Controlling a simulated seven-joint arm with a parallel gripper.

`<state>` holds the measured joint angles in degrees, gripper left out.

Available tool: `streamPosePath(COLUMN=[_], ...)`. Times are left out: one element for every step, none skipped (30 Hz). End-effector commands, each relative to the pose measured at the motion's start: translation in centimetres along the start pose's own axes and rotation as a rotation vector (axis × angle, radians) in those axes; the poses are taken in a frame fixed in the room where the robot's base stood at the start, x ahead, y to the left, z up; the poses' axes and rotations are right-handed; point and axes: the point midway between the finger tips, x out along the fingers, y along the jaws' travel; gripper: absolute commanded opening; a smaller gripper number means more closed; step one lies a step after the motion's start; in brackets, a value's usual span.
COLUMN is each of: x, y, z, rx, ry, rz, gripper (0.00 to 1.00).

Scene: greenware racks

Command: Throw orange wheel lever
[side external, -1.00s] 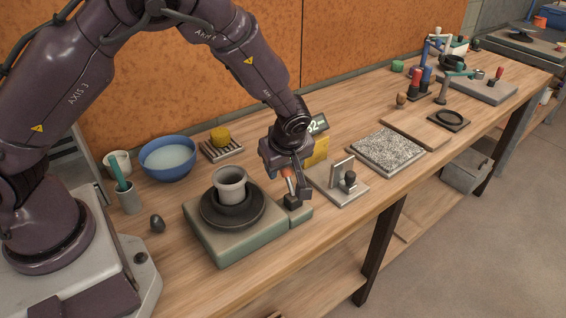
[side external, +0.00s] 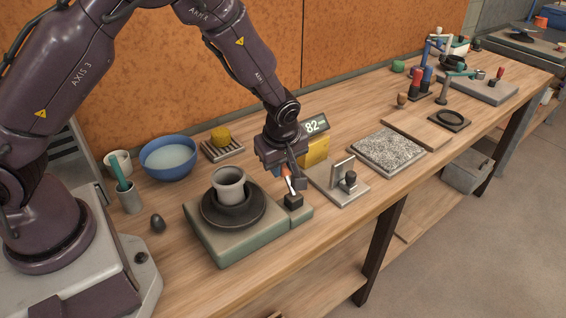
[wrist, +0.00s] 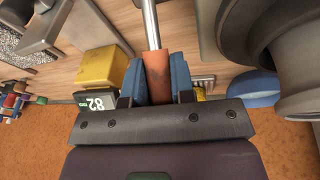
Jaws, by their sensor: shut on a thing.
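The lever's orange grip (wrist: 157,72) is between my gripper's blue fingers (wrist: 158,85) in the wrist view. My gripper (side external: 287,176) is shut on this grip, which is mostly hidden in the side view. A bright metal rod (side external: 290,187) runs from the grip down to a black pivot block (side external: 293,201) on the wheel's green side housing. The lever leans toward the back wall. The potter's wheel is a green box (side external: 222,250) with a dark round wheel head (side external: 209,213). A grey pot (side external: 229,183) stands in a dark dish-like piece on it.
A display reading 82 (side external: 316,126) and a yellow block (side external: 316,151) stand just behind my gripper. A grey fixture with a black knob (side external: 350,181) is close on the right. A blue bowl (side external: 168,158) and a speckled slab (side external: 388,149) are farther off.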

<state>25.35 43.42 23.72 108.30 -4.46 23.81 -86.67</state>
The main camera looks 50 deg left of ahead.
Motion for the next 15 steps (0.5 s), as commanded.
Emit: streamPosePath(x=[0.1,0.3,0.5,0.6,0.8,1.0,1.2,1.3,1.6,1.8,1.9,2.2,2.4,2.6,2.8], y=[-0.1,-0.1,-0.1,-0.2,-0.2,-0.3,-0.3,-0.3,-0.4,-0.4,-0.4,-0.5,-0.5,-0.6,-0.6], z=[-0.4,-0.5,-0.7,-0.8,-0.9,-1.0,-1.1,-1.1,-1.2,-1.3,-1.4,-1.4,-1.4,-1.5,-1.5], rx=[-0.017,-0.020,-0.027,-0.032,-0.035,-0.041,-0.046,-0.051,-0.055,-0.059,-0.065,-0.069,-0.073,-0.077,-0.083], ry=[-0.036,-0.058,-0.091,-0.116,-0.141,-0.176,-0.202,-0.229,-0.263,-0.289,-0.316,-0.351,-0.378,-0.404,-0.439], rz=[0.004,0.007,0.011,0.013,0.017,0.021,0.025,0.028,0.033,0.036,0.039,0.043,0.046,0.049,0.053], gripper=[0.00,0.00,0.00,0.00,0.00,0.00,0.00,0.00,0.00,0.00,0.00,0.00,0.00,0.00,0.00])
